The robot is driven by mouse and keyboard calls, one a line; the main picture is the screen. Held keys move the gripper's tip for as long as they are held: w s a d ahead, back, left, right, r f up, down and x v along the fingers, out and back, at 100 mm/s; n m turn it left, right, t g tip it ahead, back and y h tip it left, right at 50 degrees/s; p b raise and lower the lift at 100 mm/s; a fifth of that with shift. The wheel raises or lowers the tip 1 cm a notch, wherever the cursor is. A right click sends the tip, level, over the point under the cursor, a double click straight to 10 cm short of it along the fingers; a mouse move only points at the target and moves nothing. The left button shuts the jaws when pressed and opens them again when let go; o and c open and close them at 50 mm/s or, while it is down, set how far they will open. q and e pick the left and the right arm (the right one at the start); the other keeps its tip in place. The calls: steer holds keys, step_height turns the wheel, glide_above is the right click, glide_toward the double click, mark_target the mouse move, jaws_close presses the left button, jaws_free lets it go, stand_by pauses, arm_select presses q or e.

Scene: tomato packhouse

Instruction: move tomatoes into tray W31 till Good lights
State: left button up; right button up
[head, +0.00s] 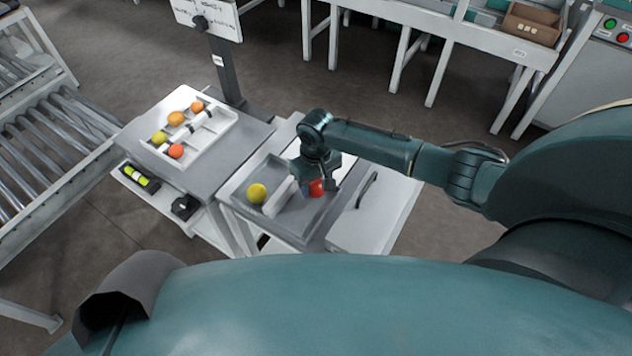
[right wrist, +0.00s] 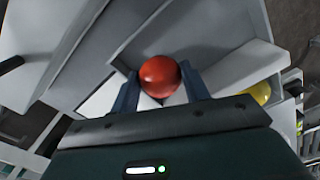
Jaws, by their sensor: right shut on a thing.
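My right gripper (head: 318,190) is shut on a red tomato (head: 316,187), over the right part of a grey tray (head: 290,232). In the right wrist view the red tomato (right wrist: 160,77) sits between the two fingers. A yellow tomato (head: 257,193) lies in the left part of the grey tray, beside a white divider (head: 280,196). A white tray (head: 222,127) on the grey stand to the left holds several orange, red and yellow-green tomatoes. I cannot read which tray is W31, nor see a Good light. My left gripper is not in view.
A post with a white sign (head: 222,18) stands behind the white tray. A roller conveyor (head: 45,150) runs along the left. A white surface with a dark handle (head: 367,190) adjoins the grey tray. Benches and a button panel (head: 616,30) stand at the back.

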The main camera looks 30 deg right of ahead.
steer(key=o, duration=0.8)
steer(key=shift+c, duration=1.5)
